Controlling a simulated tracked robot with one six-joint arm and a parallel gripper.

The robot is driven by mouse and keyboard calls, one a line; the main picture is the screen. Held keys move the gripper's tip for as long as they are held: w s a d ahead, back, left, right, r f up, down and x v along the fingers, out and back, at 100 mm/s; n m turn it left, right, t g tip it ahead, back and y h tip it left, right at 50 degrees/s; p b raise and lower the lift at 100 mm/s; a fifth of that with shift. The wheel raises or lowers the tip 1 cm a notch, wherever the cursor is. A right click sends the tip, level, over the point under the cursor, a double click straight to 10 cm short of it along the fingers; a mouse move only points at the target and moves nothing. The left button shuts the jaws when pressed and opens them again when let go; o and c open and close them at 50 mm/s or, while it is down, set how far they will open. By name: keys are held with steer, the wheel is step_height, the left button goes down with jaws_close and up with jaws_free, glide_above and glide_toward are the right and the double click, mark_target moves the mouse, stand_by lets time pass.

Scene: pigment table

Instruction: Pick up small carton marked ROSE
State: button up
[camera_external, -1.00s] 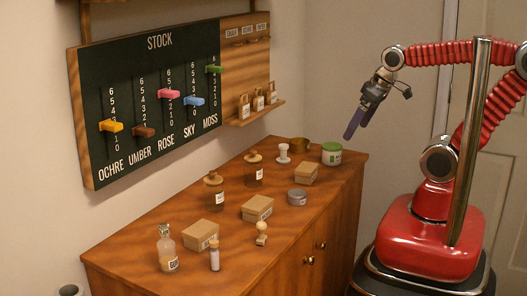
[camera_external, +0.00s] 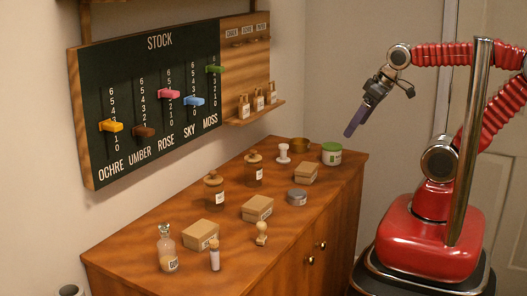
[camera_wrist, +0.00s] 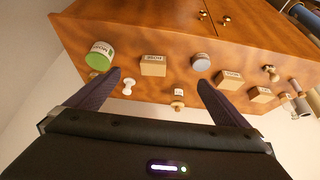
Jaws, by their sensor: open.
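Three small tan cartons with white labels stand on the cabinet. The far carton (camera_external: 306,173), near the green-lidded jar, shows in the wrist view (camera_wrist: 153,67) between and beyond my fingertips; its upside-down label seems to read ROSE, but is small. The middle carton (camera_external: 257,209) appears in the wrist view (camera_wrist: 229,79), right of my right finger. The near carton (camera_external: 200,235) is further right there (camera_wrist: 260,95). Their labels are too small to read surely. My gripper (camera_external: 351,130) is open and empty, pointing down-left above the cabinet's far right end; its fingers (camera_wrist: 160,77) are spread apart.
Close to the far carton are a green-lidded jar (camera_external: 331,154), a grey tin (camera_external: 297,197) and a white stamp-like piece (camera_external: 283,153). Brown jars (camera_external: 215,192) and glass bottles (camera_external: 167,250) stand further left. A stock board (camera_external: 150,100) hangs on the wall behind.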

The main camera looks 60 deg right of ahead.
steer(key=c, duration=0.7)
steer(key=w+a+f+n+g+h, duration=0.1)
steer(key=w+a+f+n+h, duration=0.3)
steer(key=f+n, duration=0.1)
steer(key=w+a+f+n+g+h, duration=0.1)
steer(key=w+a+f+n+h, duration=0.4)
steer(key=n, duration=0.3)
steer(key=w+a+f+n+h, duration=0.4)
steer(key=w+a+n+h, duration=0.1)
steer(key=n, duration=0.2)
steer(key=shift+w+f+g, duration=0.25)
steer(key=shift+f+g, duration=0.15)
steer(key=shift+d, duration=0.15)
